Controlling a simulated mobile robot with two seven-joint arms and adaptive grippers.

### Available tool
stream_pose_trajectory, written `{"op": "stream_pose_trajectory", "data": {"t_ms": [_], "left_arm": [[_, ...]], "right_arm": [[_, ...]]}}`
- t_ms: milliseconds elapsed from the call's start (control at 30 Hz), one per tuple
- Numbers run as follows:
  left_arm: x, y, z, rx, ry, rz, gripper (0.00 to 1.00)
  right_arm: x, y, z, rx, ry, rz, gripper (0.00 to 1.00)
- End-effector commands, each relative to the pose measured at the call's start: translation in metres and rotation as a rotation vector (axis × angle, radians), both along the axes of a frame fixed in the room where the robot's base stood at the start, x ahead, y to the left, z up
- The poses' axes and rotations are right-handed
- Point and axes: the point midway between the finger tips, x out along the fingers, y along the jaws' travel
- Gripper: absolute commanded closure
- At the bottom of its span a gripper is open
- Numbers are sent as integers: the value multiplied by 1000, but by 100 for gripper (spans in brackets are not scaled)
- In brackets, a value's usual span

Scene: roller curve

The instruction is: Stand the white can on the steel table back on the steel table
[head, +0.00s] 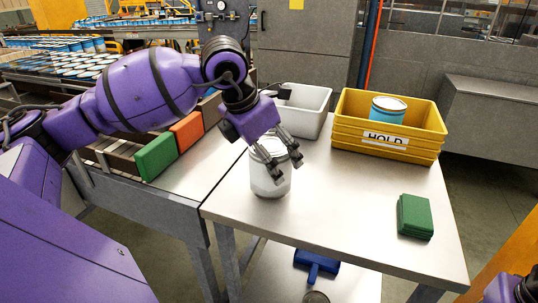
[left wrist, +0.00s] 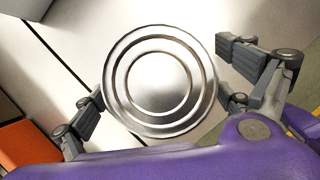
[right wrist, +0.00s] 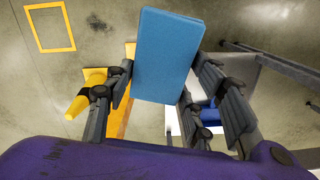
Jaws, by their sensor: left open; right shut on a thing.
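The white can (head: 270,177) with a bare metal lid stands upright on the steel table (head: 330,220), near its left edge. My left gripper (head: 287,166) is over the can from above, its fingers in front of and beside the can's upper part. In the left wrist view the round lid (left wrist: 160,82) lies between the spread fingers; whether they touch the can's side is unclear. My right gripper (right wrist: 155,95) is shut on a blue block (right wrist: 167,50), clear of the table; only part of that gripper shows in the head view's lower right corner.
A yellow bin (head: 385,145) marked HOLD, holding a blue can (head: 388,109), and a grey bin (head: 305,110) stand at the table's back. Green pads (head: 414,216) lie at the right. Left is a bench with green (head: 156,156) and orange blocks (head: 187,131). The table's front middle is clear.

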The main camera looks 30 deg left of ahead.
Motion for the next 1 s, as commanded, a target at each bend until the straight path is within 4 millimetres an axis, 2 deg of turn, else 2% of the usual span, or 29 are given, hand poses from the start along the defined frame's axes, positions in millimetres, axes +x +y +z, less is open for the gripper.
{"op": "stream_pose_trajectory", "data": {"t_ms": [167, 400, 600, 800, 1000], "left_arm": [[-5, 2, 19, 1, -5, 1, 5], [-25, 8, 67, 3, -4, 2, 5], [-38, 12, 99, 1, -4, 2, 5], [-45, 13, 113, 1, 0, 0, 5], [-45, 13, 114, 0, 0, 0, 5]], "right_arm": [[1, 0, 3, 0, -5, 0, 74], [1, 0, 7, 0, -9, 0, 74], [2, 0, 10, 0, -15, 0, 74], [2, 0, 12, 0, -17, 0, 74], [2, 0, 12, 0, -16, 0, 74]]}}
